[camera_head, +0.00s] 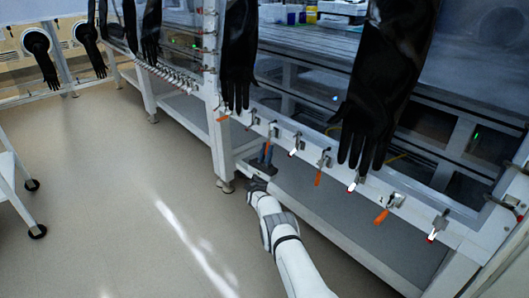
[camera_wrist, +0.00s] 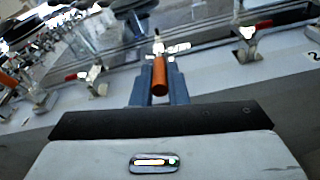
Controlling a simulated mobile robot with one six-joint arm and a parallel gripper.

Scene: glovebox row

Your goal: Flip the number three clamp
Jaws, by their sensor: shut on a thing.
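My gripper (camera_head: 263,160) is at the clamp rail under the glovebox window, at the end of my white arm. In the wrist view its two blue-grey fingers (camera_wrist: 159,88) are shut on an orange clamp handle (camera_wrist: 159,73), one finger on each side. The clamp's metal body (camera_wrist: 160,47) shows just beyond the handle. In the head view the orange handle (camera_head: 268,148) hangs below the rail, partly hidden by my gripper. No number is readable on the held clamp; a "2" label (camera_wrist: 315,55) shows at the right edge of the wrist view.
Red-tipped clamps stand on both sides, right (camera_wrist: 247,34) and left (camera_wrist: 88,75). More orange handles hang nearby (camera_head: 318,178). Long black gloves (camera_head: 372,100) hang over the rail. A white post (camera_head: 220,150) stands left of my gripper. Open floor (camera_head: 130,190) lies left.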

